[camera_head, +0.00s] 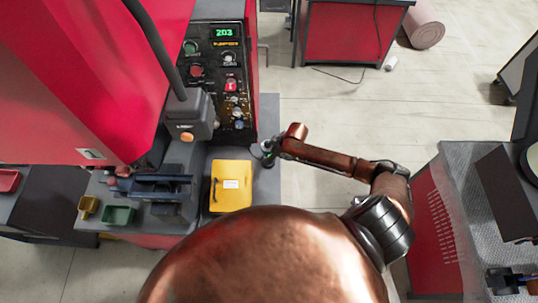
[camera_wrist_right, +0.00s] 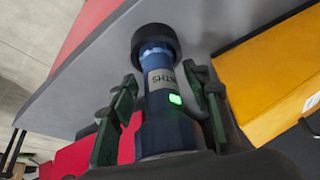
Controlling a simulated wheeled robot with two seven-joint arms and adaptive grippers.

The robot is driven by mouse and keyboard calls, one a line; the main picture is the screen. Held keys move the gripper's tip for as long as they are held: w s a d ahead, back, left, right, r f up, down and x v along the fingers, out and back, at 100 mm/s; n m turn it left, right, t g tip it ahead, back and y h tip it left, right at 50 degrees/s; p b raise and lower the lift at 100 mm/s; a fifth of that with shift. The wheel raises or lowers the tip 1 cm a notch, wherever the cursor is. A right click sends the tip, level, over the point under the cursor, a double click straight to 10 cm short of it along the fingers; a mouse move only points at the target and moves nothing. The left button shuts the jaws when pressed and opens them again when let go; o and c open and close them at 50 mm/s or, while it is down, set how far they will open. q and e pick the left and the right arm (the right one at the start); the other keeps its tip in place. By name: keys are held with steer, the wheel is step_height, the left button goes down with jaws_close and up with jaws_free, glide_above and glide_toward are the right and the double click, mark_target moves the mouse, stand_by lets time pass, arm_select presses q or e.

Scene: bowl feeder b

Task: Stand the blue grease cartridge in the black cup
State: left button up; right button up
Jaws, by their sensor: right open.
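The blue grease cartridge (camera_wrist_right: 168,132), with a grey lettered label and a small green lit spot, fills the middle of the right wrist view. Its far end meets the round black cup (camera_wrist_right: 155,43) and appears to sit inside it; how deep I cannot tell. My right gripper (camera_wrist_right: 160,100) is open, with one finger on each side of the cartridge and visible gaps. In the head view my right gripper (camera_head: 270,153) is low at the right edge of the grey bench, where cartridge and cup are too small to tell apart. My left gripper is not in view.
A yellow case (camera_head: 231,186) lies on the bench (camera_head: 268,190) close by. The red machine with a control panel (camera_head: 216,75) stands behind. A vise (camera_head: 155,188) and small green bin (camera_head: 118,214) are further left. Open floor lies to the right.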

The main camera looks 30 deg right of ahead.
steer(key=v, duration=1.2)
steer(key=shift+r, duration=0.1)
steer(key=w+d+f+m+t+h+b, duration=0.2)
steer(key=w+d+f+m+b, duration=0.15)
steer(key=d+f, duration=0.8)
steer(key=s+d+f+m+h+b, duration=0.15)
steer(key=s+f, duration=0.35)
steer(key=f, duration=0.6)
steer(key=s+d+f+b, duration=0.2)
steer(key=s+f, duration=0.2)
steer(key=f, duration=0.8)
steer(key=s+a+f+m+g+b, duration=0.15)
steer(key=s+a+f, duration=0.25)
steer(key=s+f, duration=0.8)
steer(key=s+a+f+n+g+b, duration=0.15)
steer(key=s+a+f, duration=0.25)
steer(key=s+f, duration=0.85)
steer(key=s+a+f+g+b, duration=0.2)
steer(key=s+a, duration=0.5)
steer(key=s, duration=0.6)
steer(key=shift+a+f+m, duration=0.25)
steer(key=shift+f+m, duration=0.15)
steer(key=shift+f, duration=0.2)
